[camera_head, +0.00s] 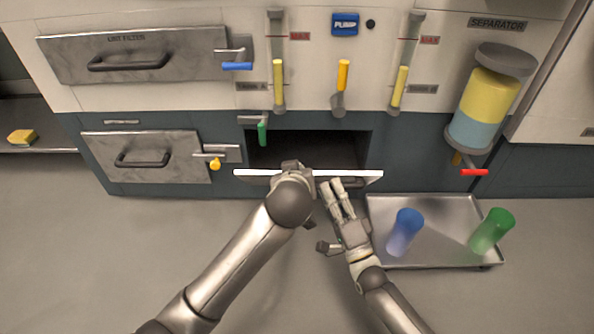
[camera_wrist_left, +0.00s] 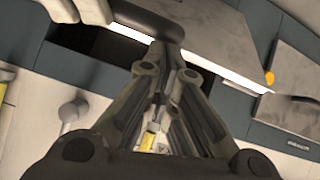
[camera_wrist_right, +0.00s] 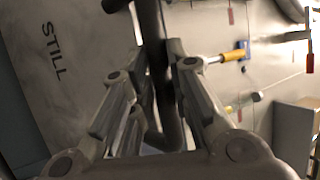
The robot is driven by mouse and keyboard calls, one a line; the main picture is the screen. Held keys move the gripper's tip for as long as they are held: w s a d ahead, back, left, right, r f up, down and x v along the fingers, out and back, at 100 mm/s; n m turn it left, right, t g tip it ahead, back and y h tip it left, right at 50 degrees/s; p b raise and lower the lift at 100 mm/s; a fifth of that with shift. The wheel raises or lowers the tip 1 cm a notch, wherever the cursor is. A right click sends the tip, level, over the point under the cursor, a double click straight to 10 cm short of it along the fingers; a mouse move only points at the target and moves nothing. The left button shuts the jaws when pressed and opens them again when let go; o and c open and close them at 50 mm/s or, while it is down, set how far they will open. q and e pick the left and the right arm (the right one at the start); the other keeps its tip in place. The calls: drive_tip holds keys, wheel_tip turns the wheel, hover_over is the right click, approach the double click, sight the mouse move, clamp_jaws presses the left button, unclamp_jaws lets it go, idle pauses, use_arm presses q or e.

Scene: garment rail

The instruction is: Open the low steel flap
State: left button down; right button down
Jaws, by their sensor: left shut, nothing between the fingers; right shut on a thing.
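The low steel flap (camera_head: 350,174) stands out from its dark opening (camera_head: 305,150), its bright top edge toward me; how far it tilts is hard to tell. In the right wrist view its grey face (camera_wrist_right: 75,70) reads "STILL". My right gripper (camera_head: 335,188) is shut on the flap's dark bar handle (camera_wrist_right: 150,30); the bar passes between its fingers (camera_wrist_right: 155,95). My left gripper (camera_wrist_left: 165,60) is shut and empty close to the handle and top edge. In the head view its own wrist hides its fingertips and much of the flap.
A tray (camera_head: 440,265) on the right holds a blue cup (camera_head: 405,232) and a green cup (camera_head: 492,232). A green lever (camera_head: 262,132) hangs at the opening's upper left. A yellow-knobbed latch (camera_head: 215,162) lies left. Floor at front left is clear.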

use_arm(q)
drive_tip(key=shift+s+f, duration=0.35)
drive_tip(key=shift+s, duration=0.05)
use_arm(e)
drive_tip(key=shift+f, duration=0.5)
drive_tip(key=c, duration=1.7)
unclamp_jaws()
use_arm(q)
drive_tip(key=shift+a+f, duration=0.1)
use_arm(e)
drive_tip(key=shift+o, duration=0.2)
use_arm(q)
drive_tip(key=shift+w, duration=0.1)
use_arm(e)
drive_tip(key=shift+r, duration=0.1)
